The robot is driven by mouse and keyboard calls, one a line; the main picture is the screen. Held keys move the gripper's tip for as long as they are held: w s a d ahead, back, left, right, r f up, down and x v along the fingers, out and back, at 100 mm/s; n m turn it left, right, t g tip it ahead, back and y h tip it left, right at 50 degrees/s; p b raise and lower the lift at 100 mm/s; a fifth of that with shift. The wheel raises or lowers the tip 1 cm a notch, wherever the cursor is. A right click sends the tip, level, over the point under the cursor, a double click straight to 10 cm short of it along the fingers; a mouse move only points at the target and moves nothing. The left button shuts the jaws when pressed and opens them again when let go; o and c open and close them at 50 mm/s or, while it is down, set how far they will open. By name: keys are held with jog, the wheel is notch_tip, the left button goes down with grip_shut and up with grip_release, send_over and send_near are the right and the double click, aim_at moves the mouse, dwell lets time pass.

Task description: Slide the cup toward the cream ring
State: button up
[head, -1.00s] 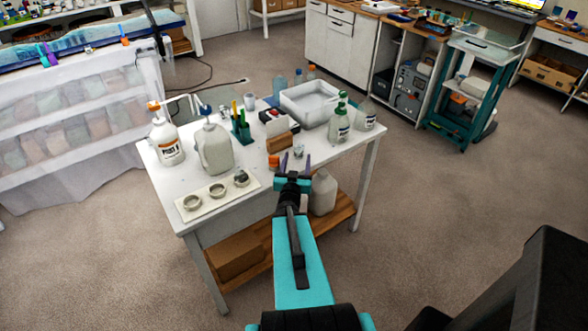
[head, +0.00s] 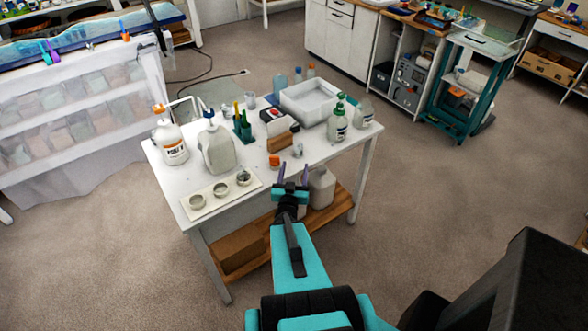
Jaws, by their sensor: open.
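My gripper (head: 293,170) is open and empty at the front edge of the white table, with its two purple fingers pointing away from me. Three small round grey ring-like pieces, left (head: 197,201), middle (head: 221,189) and right (head: 244,177), sit on a cream board (head: 208,207) at the table's front left. A small pale grey piece (head: 298,151) stands just beyond the fingertips, beside an orange piece (head: 274,160). A small clear cup-like vessel (head: 250,101) stands at the back. I cannot tell which is the cup or the cream ring.
The white table (head: 170,180) carries a white jug (head: 217,150), a pump bottle (head: 171,143), a green-topped bottle (head: 338,124), a brown block (head: 280,141) and a white tub (head: 309,112). Bare tabletop lies between the board and the orange piece. Open carpet is at right.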

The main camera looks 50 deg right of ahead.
jog(key=shift+s+a+p, duration=0.35)
jog(key=shift+a+p, duration=0.2)
jog(key=shift+a, duration=0.05)
dwell(0.3)
